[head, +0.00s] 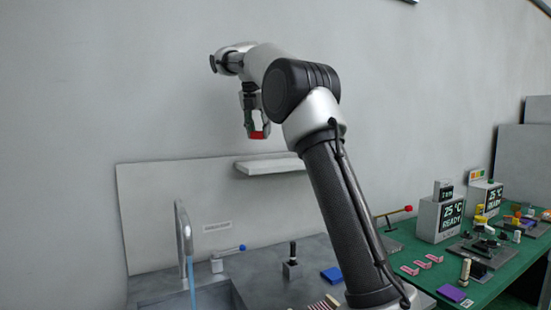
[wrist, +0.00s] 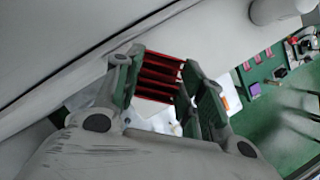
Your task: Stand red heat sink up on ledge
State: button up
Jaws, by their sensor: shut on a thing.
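The red heat sink (wrist: 160,78) is held between the two fingers of my gripper (wrist: 165,85), and its fins show in the wrist view. In the head view the red heat sink (head: 257,135) shows as a small red patch at the fingertips of my gripper (head: 256,130). The white ledge (head: 272,166) sticks out from the back panel, below and a little right of the heat sink. The heat sink is in the air, apart from the ledge. Part of the ledge's right end is hidden behind my arm.
A green table (head: 440,275) with display boxes (head: 440,218) and small parts is at right. The wall space around the gripper is clear.

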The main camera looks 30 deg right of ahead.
aim_at(261, 163)
notch_tip(261, 163, down, 8)
jog(key=shift+s+f, duration=0.1)
jog(key=shift+f, duration=0.1)
jog(key=shift+f, duration=0.1)
jog(key=o, duration=1)
jog(key=v, duration=1.2)
jog(key=s+d+f+m+y, duration=0.1)
jog(key=s+d+f+m, duration=0.1)
jog(key=s+m, duration=0.8)
jog(key=s+f+m+y, duration=0.1)
jog(key=s+f+m, duration=0.7)
jog(key=s+f, duration=0.3)
jog(key=s+f+m+t+y, duration=0.1)
jog(key=s+f+m, duration=0.8)
jog(key=s, duration=1)
notch_tip(261, 163, down, 3)
jog(key=shift+a+r, duration=0.2)
jog(key=shift+a, duration=0.25)
